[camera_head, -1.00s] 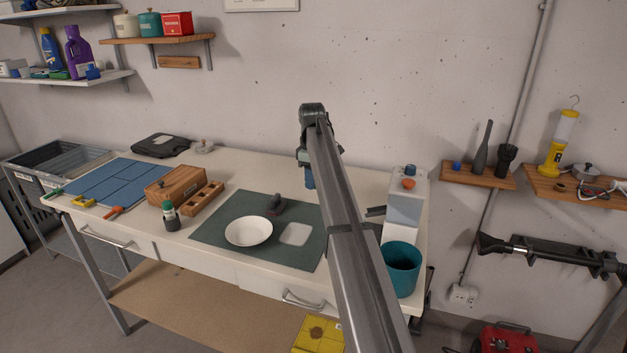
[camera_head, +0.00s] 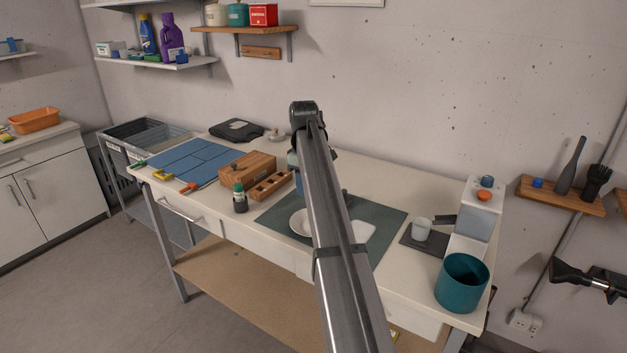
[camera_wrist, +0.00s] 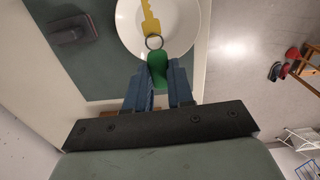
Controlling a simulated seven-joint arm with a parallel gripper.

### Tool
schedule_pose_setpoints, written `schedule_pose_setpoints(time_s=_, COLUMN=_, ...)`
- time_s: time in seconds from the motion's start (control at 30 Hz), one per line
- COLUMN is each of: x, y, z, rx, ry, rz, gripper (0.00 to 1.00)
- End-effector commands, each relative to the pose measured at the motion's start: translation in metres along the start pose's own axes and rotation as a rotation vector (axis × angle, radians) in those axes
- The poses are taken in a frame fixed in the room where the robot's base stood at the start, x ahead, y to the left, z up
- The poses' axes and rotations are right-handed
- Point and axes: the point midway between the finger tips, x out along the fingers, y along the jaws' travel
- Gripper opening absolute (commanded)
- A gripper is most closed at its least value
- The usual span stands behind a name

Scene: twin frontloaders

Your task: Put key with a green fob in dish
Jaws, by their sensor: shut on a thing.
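The key with a green fob is in the wrist view, its yellow key (camera_wrist: 150,20) and ring pointing away from my gripper. My gripper (camera_wrist: 159,72) has its blue fingers shut on the green fob (camera_wrist: 158,68). The white dish (camera_wrist: 128,28) lies beyond the fingers, and the key overlaps it in this view. I cannot tell the height between them. In the head view the dish (camera_head: 297,222) sits on the dark green mat (camera_head: 388,219), partly hidden by my arm. My gripper (camera_head: 298,184) shows there just behind it, and the key is hidden.
A wooden box (camera_head: 247,168), a compartment tray (camera_head: 271,187) and a green-capped bottle (camera_head: 240,200) stand left of the dish. A white cup (camera_head: 422,229), a machine (camera_head: 474,215) and a teal bin (camera_head: 462,284) stand further right.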

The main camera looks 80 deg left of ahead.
Motion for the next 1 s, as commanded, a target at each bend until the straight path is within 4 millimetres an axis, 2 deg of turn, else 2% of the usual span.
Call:
schedule_pose_setpoints(time_s=0.37, x=0.007, y=0.0, z=0.0, rx=0.052, ry=-0.003, rz=-0.004, gripper=0.0)
schedule_pose_setpoints(time_s=1.0, x=0.062, y=-0.001, z=0.0, rx=0.051, ry=-0.004, rz=-0.005, gripper=0.0)
